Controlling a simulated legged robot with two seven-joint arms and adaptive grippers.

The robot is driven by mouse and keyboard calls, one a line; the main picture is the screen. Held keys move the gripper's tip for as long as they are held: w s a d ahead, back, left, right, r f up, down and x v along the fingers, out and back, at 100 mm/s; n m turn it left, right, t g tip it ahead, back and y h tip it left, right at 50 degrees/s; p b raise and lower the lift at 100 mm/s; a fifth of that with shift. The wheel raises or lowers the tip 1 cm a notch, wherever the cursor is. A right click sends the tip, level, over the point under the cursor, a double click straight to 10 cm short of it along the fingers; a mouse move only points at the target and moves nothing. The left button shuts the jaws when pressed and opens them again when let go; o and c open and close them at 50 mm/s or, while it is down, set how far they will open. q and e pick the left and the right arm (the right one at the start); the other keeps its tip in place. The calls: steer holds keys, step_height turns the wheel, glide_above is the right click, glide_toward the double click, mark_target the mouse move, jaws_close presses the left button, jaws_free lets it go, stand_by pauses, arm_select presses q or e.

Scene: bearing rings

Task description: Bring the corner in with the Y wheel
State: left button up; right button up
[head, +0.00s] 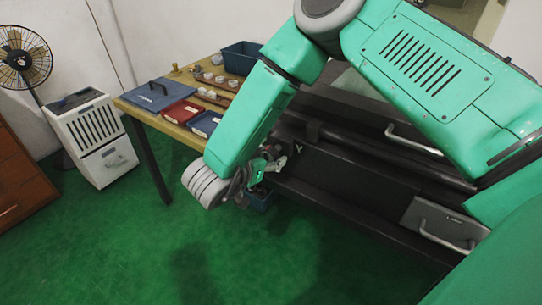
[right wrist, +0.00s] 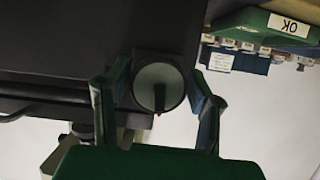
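In the right wrist view a round grey wheel (right wrist: 150,76) with a dark pointer-like bar on its face sits on a dark square mount. I take it for the Y wheel; no letter is legible on it. My right gripper (right wrist: 159,84) is open, with one finger on each side of the wheel. I cannot tell whether the fingers touch its rim. In the head view my right gripper (head: 266,168) is low beside the dark machine (head: 335,170), and the wheel is not discernible there. The corner is not identifiable. My left gripper is not in view.
A wooden table (head: 142,112) at the left holds a blue bin (head: 240,57), a red tray (head: 181,111) and small ring parts. A green panel marked OK (right wrist: 288,25) shows in the wrist view. Green floor (head: 110,235) is clear in front.

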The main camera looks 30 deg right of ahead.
steer(key=shift+a+r, duration=0.15)
steer(key=shift+a, duration=0.3)
steer(key=c, duration=0.5)
steer(key=shift+a, duration=0.1)
steer(key=shift+d, duration=0.65)
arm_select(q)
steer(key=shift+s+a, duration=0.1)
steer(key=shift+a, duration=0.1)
arm_select(e)
steer(key=shift+a, duration=0.1)
steer(key=shift+r+m+t+p, duration=0.15)
steer(key=shift+m+t+p, duration=0.25)
steer(key=shift+m+p, duration=0.55)
steer(key=shift+w+m+t+y+p, duration=0.1)
steer(key=shift+m+t+y+p, duration=0.2)
steer(key=shift+m+t+p, duration=0.2)
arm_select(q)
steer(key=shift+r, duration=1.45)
arm_select(e)
steer(key=shift+f+m+t, duration=0.2)
steer(key=shift+m+t, duration=0.1)
steer(key=shift+m, duration=0.15)
